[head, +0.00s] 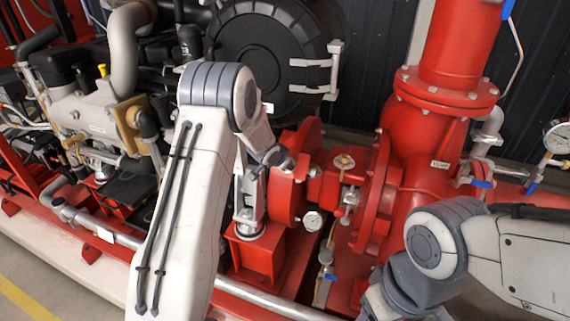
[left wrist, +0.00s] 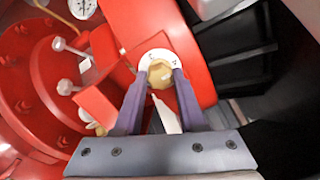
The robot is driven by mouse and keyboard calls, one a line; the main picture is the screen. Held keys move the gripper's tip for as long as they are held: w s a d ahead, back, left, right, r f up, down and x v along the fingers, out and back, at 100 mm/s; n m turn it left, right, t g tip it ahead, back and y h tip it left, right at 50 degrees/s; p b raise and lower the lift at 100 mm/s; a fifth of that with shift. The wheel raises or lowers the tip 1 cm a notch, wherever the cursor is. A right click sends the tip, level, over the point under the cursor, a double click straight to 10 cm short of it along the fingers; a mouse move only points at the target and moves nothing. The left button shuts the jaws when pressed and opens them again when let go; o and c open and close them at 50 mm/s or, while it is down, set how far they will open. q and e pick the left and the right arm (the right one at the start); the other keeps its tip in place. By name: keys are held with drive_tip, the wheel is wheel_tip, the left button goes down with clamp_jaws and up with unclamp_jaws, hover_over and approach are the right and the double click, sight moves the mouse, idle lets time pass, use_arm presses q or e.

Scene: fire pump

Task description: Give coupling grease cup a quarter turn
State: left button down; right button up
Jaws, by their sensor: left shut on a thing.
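The grease cup (left wrist: 160,73) shows in the left wrist view as a small brass knob in a white ring with dark marks, on a red housing (left wrist: 185,40). My left gripper (left wrist: 161,80) has its two purple fingers on either side of the cup, shut on it. In the head view my left gripper (head: 283,163) reaches the red coupling housing (head: 305,135) left of the pump, and the cup is hidden behind it. My right arm comes in at the lower right of the head view; its gripper is out of the picture.
A red pump casing (head: 415,130) with a bolted flange stands right of the coupling. The engine (head: 95,110) fills the left. A silver pipe (head: 265,301) runs along the front.

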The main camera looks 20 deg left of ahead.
use_arm(q)
drive_tip(key=shift+c, duration=2.4)
unclamp_jaws()
drive_tip(key=p+v, duration=0.1)
drive_tip(key=v, duration=0.9)
drive_tip(key=shift+s+r, duration=0.15)
drive_tip(key=shift+r, duration=0.05)
drive_tip(key=shift+d, duration=0.1)
